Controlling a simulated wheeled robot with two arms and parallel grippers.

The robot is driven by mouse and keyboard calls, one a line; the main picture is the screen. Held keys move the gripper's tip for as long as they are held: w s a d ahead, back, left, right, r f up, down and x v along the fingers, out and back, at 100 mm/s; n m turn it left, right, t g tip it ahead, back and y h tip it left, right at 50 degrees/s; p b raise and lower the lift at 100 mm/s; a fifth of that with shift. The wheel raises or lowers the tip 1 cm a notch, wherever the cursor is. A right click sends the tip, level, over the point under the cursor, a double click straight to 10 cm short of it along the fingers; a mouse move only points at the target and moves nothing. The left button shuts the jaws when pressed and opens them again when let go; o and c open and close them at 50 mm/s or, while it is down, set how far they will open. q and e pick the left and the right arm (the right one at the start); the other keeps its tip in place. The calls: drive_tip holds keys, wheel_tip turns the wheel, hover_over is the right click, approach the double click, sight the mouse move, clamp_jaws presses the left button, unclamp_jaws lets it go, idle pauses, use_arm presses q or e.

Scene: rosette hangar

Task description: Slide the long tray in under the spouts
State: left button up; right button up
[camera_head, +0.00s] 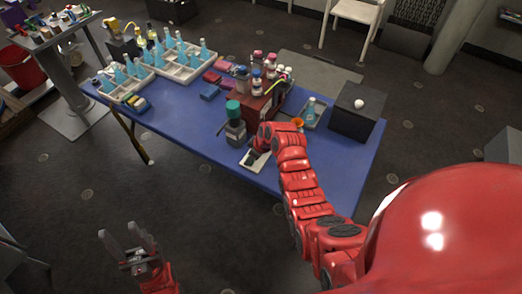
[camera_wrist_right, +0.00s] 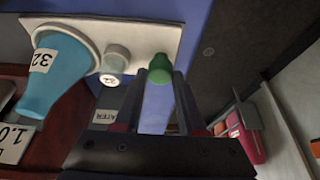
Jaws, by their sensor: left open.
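A long white tray (camera_head: 251,165) lies near the front edge of the blue table; its far part is hidden behind my right arm. In the right wrist view the tray (camera_wrist_right: 205,28) carries a blue flask (camera_wrist_right: 58,72) labelled 32 and a small white-capped jar (camera_wrist_right: 115,60). A green knob-like piece (camera_wrist_right: 160,67) sits at its end. My right gripper (camera_head: 254,157) is down at the tray. Its fingers (camera_wrist_right: 161,78) stand either side of the green piece; whether they press on it is unclear. My left gripper (camera_head: 125,248) is open and empty, off the table over the floor.
A red-brown stand (camera_head: 250,105) with several bottles is behind the tray, with a teal-capped grey device (camera_head: 235,125) left. A black box (camera_head: 355,115) and a small tray with a flask (camera_head: 311,110) stand right. Flask racks (camera_head: 190,75) fill the far left. The table's front right is clear.

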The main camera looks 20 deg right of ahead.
drive_tip(key=shift+c, duration=0.8)
